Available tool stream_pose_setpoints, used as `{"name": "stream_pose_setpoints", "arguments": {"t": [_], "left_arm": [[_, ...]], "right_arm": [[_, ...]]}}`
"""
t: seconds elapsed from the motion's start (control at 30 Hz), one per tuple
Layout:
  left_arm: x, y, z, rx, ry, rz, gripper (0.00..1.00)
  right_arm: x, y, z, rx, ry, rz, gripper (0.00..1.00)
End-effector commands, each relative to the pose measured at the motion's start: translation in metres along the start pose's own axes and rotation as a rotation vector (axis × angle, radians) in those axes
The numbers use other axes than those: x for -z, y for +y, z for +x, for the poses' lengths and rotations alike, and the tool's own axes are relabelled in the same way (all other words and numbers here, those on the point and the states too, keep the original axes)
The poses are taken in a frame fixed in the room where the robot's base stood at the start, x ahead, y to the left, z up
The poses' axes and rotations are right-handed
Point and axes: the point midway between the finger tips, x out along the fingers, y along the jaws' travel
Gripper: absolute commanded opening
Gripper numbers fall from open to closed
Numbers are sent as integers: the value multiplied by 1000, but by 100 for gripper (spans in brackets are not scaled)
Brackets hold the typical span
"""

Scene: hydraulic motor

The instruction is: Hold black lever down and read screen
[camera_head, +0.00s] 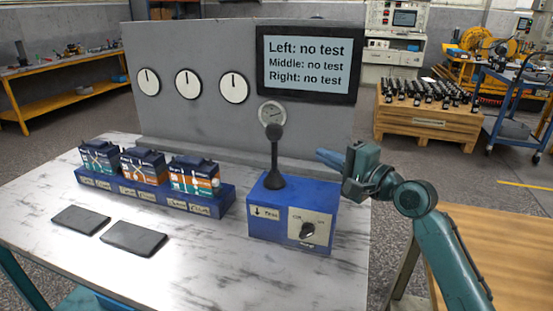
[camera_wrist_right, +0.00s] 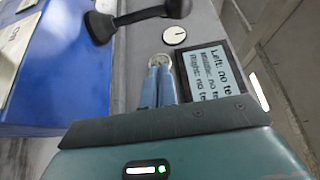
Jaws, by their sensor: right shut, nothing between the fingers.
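The black lever (camera_head: 275,155) stands upright on a blue box (camera_head: 265,225) with a white "Test" label bearing a down arrow. In the right wrist view the lever (camera_wrist_right: 140,17) crosses the top. The screen (camera_head: 308,64) reads "Left: no test, Middle: no test, Right: no test"; it also shows partly in the right wrist view (camera_wrist_right: 210,75). My right gripper (camera_head: 322,155) is shut and empty, to the right of the lever and apart from it. Its closed fingers (camera_wrist_right: 159,70) show in the wrist view. My left gripper is not in view.
Two dark flat plates (camera_head: 133,238) lie on the marble table (camera_head: 190,270). Three dials (camera_head: 188,84) are on the grey panel.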

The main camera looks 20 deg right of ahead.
Motion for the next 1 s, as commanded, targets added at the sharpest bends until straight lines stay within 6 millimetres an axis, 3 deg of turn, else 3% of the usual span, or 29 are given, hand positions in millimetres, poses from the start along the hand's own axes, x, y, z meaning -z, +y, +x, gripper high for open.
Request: {"name": "stream_pose_setpoints", "arguments": {"t": [0.3,0.47,0.9,1.0], "left_arm": [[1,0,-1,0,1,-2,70],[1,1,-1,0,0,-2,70],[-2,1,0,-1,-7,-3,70],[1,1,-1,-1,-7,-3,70]], "right_arm": [[0,-1,0,-1,0,-2,0],[0,-2,11,1,0,-1,0],[0,-1,92,0,0,-1,0],[-6,-1,100,-2,-3,-2,0]]}}
